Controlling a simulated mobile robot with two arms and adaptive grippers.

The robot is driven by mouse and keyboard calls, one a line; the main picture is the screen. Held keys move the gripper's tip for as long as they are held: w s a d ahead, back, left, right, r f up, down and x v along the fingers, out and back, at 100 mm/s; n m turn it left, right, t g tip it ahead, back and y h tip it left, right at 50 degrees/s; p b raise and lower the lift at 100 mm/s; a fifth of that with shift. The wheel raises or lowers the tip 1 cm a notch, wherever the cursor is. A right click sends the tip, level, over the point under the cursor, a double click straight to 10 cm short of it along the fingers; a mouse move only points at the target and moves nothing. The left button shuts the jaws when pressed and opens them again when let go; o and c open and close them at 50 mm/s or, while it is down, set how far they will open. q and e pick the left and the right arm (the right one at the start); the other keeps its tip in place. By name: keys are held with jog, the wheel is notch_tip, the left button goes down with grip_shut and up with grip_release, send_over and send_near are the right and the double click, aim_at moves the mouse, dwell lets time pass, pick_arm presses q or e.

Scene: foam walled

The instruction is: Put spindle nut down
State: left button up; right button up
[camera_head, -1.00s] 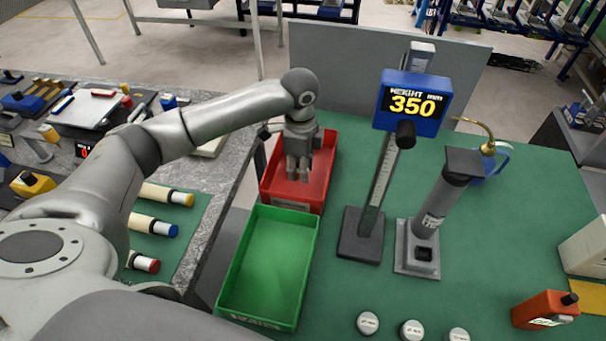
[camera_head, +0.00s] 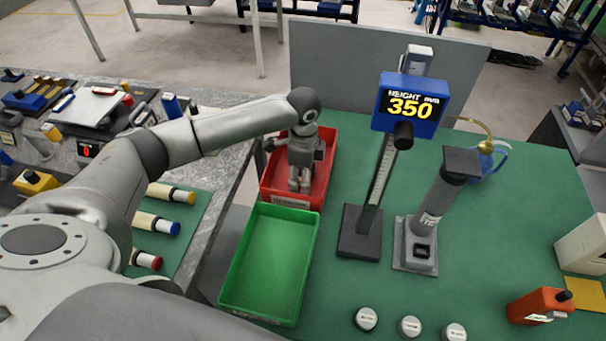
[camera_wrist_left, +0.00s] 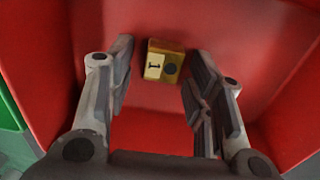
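The spindle nut (camera_wrist_left: 165,62) is a small brass-coloured block with a pale label marked "1" and a dark round hole. In the left wrist view it lies against the inside of the red bin (camera_head: 328,160). My left gripper (camera_head: 299,186) reaches down into this bin. In the left wrist view its fingers (camera_wrist_left: 161,60) are spread apart on either side of the nut, with gaps to both. In the head view the nut is hidden. My right gripper is not in view.
An empty green bin (camera_head: 313,245) stands directly in front of the red one. To the right stand a height gauge (camera_head: 410,105) and a grey post (camera_head: 438,205). Several white round caps (camera_head: 366,319) and an orange bottle (camera_head: 540,306) are near the front.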

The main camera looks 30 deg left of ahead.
pick_arm(q)
notch_tip(320, 180, up, 12)
jog(key=b, duration=0.2)
jog(key=shift+r, duration=0.15)
dwell(0.7)
